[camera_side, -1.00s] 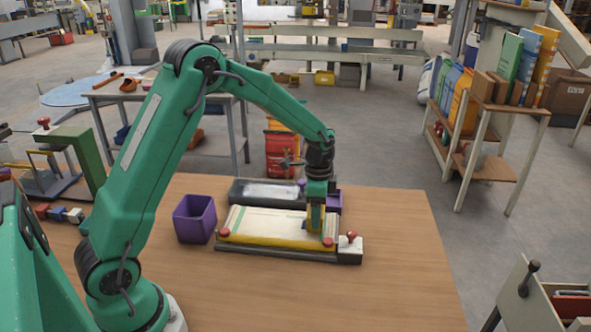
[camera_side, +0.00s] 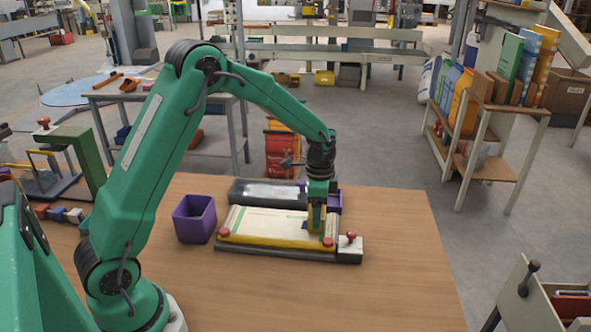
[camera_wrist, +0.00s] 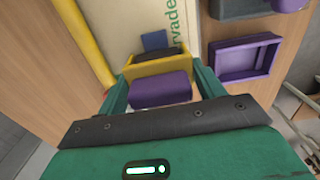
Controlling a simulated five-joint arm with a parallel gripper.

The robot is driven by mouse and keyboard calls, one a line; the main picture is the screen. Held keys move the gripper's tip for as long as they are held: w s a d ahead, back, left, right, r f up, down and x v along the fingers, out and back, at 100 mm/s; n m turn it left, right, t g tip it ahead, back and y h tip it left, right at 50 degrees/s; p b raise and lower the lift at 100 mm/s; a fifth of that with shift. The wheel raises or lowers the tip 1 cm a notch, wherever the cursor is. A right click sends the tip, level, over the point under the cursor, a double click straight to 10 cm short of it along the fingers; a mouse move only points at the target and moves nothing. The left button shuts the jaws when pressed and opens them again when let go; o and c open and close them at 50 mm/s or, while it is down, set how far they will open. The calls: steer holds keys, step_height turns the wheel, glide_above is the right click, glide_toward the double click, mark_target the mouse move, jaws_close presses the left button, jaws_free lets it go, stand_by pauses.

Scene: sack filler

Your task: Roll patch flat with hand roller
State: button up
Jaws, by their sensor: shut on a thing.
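My gripper (camera_side: 317,198) is low over the right part of the cream sack (camera_side: 262,223). In the wrist view its two green fingers (camera_wrist: 160,88) are shut on the hand roller, which has a purple grip (camera_wrist: 160,91), a yellow frame (camera_wrist: 158,67) and a dark cylinder. A small dark blue square (camera_wrist: 155,40), which looks like the patch, lies on the sack just beyond the cylinder. The roller may hide part of it. I cannot tell whether the cylinder touches it. The sack bears green lettering (camera_wrist: 174,22).
The sack lies on a dark board with a yellow bar (camera_side: 265,241) and red knobs along its front. A purple bin (camera_side: 194,219) stands to the left. A dark tray (camera_side: 268,193) and a shallow purple tray (camera_wrist: 243,59) are behind. The table's front is clear.

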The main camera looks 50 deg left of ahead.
steer(key=shift+s+a, duration=1.15)
steer(key=shift+s, duration=0.05)
steer(key=shift+r, duration=0.1)
step_height(320, 180, up, 7)
stand_by(1.0)
